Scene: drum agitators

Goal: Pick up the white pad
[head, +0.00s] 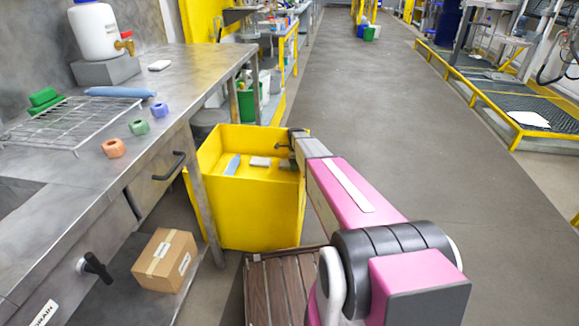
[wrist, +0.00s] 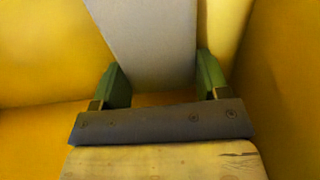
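A small white pad (head: 261,161) lies on the floor of the yellow bin (head: 222,222) in the head view. A second white pad (head: 160,65) lies on the steel workbench. My gripper (head: 284,147) reaches over the bin's right rim, just right of the pad in the bin. In the wrist view my gripper's green fingers (wrist: 164,85) are far apart. A pale grey-white slab (wrist: 148,40) fills most of the gap between them. I cannot tell whether both fingers touch it, or which object it is.
Yellow bin walls are close on both sides in the wrist view. The workbench (head: 185,75) stands left with a wire rack (head: 70,118). Open floor (head: 400,130) is right.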

